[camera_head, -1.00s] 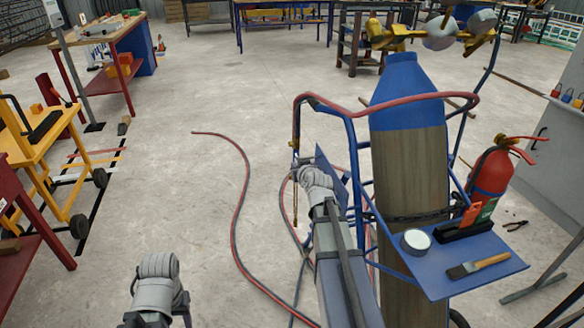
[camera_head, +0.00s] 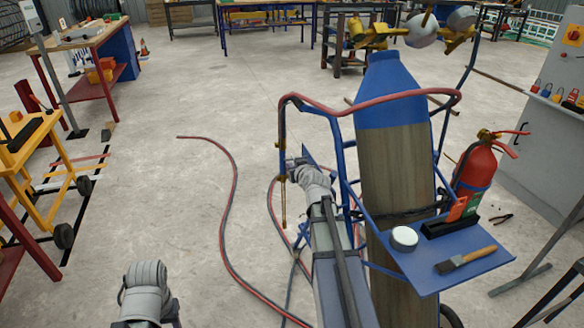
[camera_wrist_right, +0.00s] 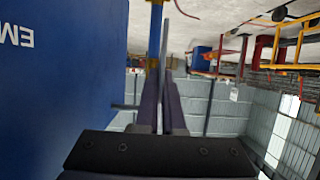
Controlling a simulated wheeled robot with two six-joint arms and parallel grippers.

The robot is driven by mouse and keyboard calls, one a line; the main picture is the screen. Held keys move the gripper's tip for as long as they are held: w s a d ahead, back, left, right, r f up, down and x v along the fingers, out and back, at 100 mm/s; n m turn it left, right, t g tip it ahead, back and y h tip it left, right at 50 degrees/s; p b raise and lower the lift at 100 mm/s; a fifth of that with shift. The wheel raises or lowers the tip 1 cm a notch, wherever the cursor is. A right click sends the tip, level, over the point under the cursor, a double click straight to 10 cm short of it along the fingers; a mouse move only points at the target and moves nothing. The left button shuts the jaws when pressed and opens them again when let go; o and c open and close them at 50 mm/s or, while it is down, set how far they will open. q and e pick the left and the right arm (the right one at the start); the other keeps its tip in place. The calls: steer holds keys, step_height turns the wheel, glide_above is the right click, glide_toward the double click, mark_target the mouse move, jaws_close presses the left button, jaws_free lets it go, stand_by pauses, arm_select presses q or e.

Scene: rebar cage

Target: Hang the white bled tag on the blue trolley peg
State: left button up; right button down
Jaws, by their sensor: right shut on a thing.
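The blue trolley (camera_head: 341,165) with red handle bars holds a tall gas cylinder. My right gripper (camera_head: 288,172) is small and partly hidden at the trolley's left upright. In the right wrist view, its dark fingers (camera_wrist_right: 162,105) are together on a thin grey thing (camera_wrist_right: 165,45), seen edge-on. I cannot tell for sure that this is the white bled tag; no tag face shows. A blue post with a yellow band (camera_wrist_right: 154,50) stands right beside it; I cannot tell whether they touch. The peg is not clear. My left arm shows at bottom left, its gripper out of view.
A large blue surface with white letters (camera_wrist_right: 50,80) fills the left of the wrist view, close to the fingers. The trolley shelf (camera_head: 430,275) carries a white-topped tin and a brush. A fire extinguisher (camera_head: 477,170) stands behind. A red-grey hose (camera_head: 233,190) lies on open floor.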

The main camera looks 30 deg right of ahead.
stand_by(0.3)
steer(key=c, duration=1)
jaws_free()
steer(key=shift+o, duration=0.2)
steer(key=p+v, duration=0.3)
steer(key=v, duration=0.4)
steer(key=shift+s, duration=0.35)
steer(key=shift+a, duration=0.15)
